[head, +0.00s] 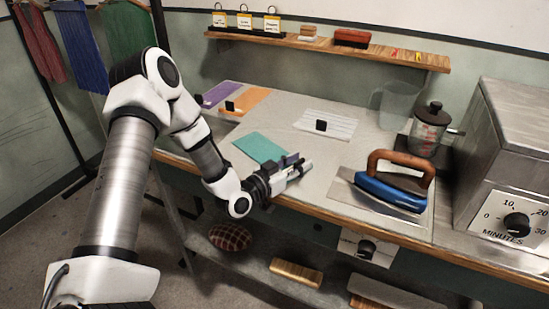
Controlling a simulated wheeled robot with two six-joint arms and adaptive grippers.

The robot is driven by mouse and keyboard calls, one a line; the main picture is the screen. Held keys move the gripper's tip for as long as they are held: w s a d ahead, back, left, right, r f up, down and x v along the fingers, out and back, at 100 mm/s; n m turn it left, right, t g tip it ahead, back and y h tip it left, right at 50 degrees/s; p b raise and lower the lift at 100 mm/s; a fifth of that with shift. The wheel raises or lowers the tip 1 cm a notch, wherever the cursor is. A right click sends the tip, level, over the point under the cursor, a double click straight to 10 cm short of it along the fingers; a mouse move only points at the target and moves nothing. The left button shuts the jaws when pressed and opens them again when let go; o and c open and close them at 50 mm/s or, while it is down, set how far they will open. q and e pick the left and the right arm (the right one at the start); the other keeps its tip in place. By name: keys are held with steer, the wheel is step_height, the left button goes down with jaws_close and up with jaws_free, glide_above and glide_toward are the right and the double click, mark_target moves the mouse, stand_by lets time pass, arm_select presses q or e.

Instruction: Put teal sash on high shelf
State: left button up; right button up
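The teal sash (260,147) lies flat on the worktable, near its front edge. My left gripper (297,168) is at the sash's near right corner, low over the table edge. Its fingers overlap that corner in the picture, and I cannot tell whether they touch or hold the cloth. The fingers are small and seen from the side, so their opening is unclear. The high shelf (385,54) is a wooden board on the back wall above the table. My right gripper is not in view.
The shelf holds labelled hanging tags (245,22), a small tan block (308,31) and a reddish-brown block (352,37). Purple (221,93), orange (250,99) and white (327,124) cloths lie behind. A blue iron (391,192), clear jugs (430,127) and a timer box (515,140) stand right.

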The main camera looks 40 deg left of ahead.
arm_select(q)
jaws_close()
